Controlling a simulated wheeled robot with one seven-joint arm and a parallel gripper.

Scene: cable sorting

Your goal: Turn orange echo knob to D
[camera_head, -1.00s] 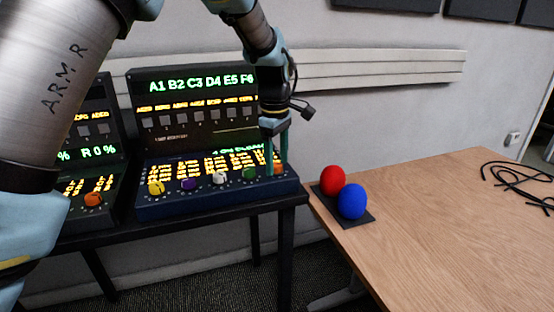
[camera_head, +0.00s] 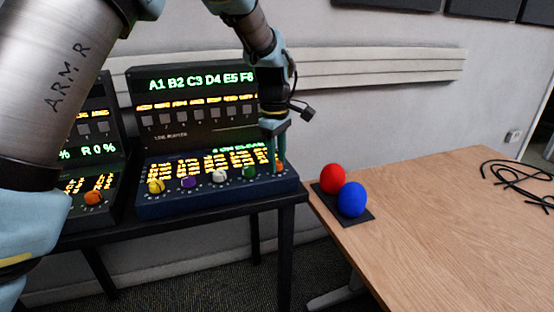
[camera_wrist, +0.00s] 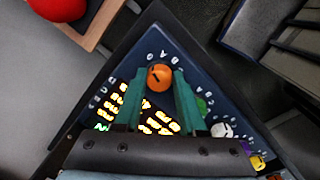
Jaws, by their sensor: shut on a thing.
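The orange knob (camera_head: 281,167) is at the right end of a row of coloured knobs on the blue front panel (camera_head: 215,204). In the wrist view the orange knob (camera_wrist: 160,77) sits between my gripper's two green fingertips (camera_wrist: 157,80), with a dark line on its face. My gripper (camera_head: 276,146) points down at it and is shut on it. White letters ring the knob in the wrist view, upside down and too small to tell which one the line meets. The fingers partly hide the knob in the head view.
Green (camera_head: 249,172), white (camera_head: 219,176), purple (camera_head: 188,182) and yellow (camera_head: 156,186) knobs stand to the left. Another orange knob (camera_head: 93,198) is on the left console. A wooden table (camera_head: 450,220) at the right holds a red ball (camera_head: 332,178), a blue ball (camera_head: 352,200) and black cables (camera_head: 515,181).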

